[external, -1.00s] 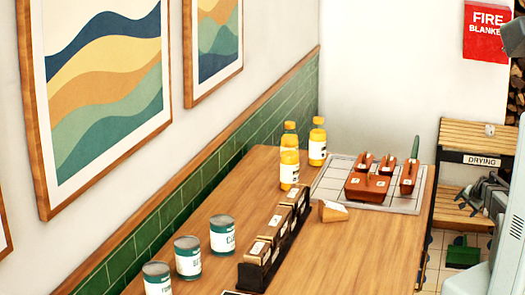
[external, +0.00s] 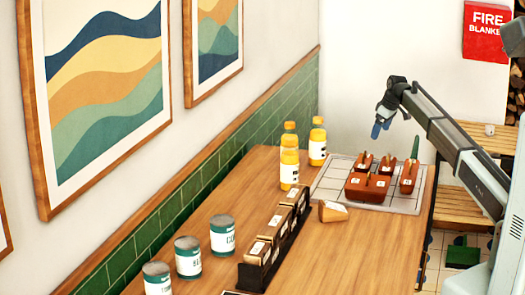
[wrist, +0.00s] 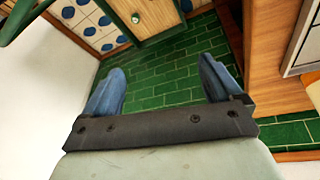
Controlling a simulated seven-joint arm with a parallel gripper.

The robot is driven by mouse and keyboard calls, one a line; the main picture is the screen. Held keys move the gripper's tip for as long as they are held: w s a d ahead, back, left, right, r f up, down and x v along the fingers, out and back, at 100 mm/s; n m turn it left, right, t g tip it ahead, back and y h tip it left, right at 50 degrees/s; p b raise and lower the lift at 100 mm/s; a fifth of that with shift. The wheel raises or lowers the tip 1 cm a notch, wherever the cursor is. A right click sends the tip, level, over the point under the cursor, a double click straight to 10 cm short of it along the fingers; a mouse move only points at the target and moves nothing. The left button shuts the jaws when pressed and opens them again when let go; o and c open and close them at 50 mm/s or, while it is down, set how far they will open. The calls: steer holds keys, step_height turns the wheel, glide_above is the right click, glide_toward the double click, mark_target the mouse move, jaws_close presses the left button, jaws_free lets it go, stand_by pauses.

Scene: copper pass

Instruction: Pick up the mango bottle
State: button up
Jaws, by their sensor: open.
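Three yellow-orange bottles stand at the far end of the wooden counter in the external view: a front one (external: 289,172), one mostly hidden behind it (external: 290,128), and one to the right (external: 317,147). Their labels are too small to read, so I cannot tell which is mango. My gripper (external: 381,128), with blue fingers, is in the air above the back of the grey tiled mat, right of the bottles. In the wrist view my gripper (wrist: 161,66) is open with nothing between its fingers, and no bottle shows there.
Brown boxes with handles (external: 367,188) sit on the grey tiled mat (external: 330,182). A wooden wedge-like piece (external: 332,212), a dark rack (external: 276,238) and several green-and-white cans (external: 222,236) are nearer. Green tiled wall (external: 220,170) borders the left side.

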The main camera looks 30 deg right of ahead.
steer(key=w+a+r+n+g, duration=0.1)
steer(key=a+r+n, duration=0.2)
steer(key=a+r, duration=0.45)
steer(key=a+r+n+g, duration=0.2)
steer(key=a+r+n, duration=0.2)
steer(key=a, duration=0.7)
step_height(320, 180, up, 8)
steer(key=f+n+g, duration=0.1)
steer(key=n, duration=0.3)
glide_above(318, 128)
steer(key=w+d, duration=0.2)
steer(key=shift+a+r+h, duration=0.25)
steer(key=shift+h, duration=0.15)
steer(key=shift+s+a, duration=0.1)
steer(key=shift+s, duration=0.05)
steer(key=shift+f, duration=0.3)
step_height(318, 128, down, 8)
steer(key=shift+r, duration=0.15)
steer(key=shift+s+a+f, duration=0.1)
steer(key=shift+s+f, duration=0.05)
steer(key=shift+f, duration=2.5)
steer(key=shift+c, duration=0.4)
jaws_close()
